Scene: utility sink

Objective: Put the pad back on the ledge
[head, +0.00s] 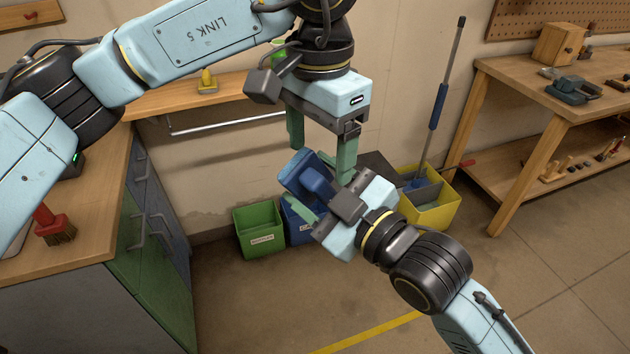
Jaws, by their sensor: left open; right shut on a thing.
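The blue pad (300,172), a block with a raised grip, is tilted in mid-air near the middle of the view. My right gripper (318,190), reaching in from the lower right, is shut on it; its fingers partly hide the pad. My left gripper (322,148) points down just above the pad, open, with its green fingers spread apart. One left finger is close to the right gripper; I cannot tell whether they touch. The wooden ledge (165,99) runs along the back wall, its right part hidden behind my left arm.
Green (259,230), blue (297,226) and yellow (432,212) bins stand on the floor. A red-handled brush (52,225) is on the left counter (95,215). A workbench (530,78) stands right.

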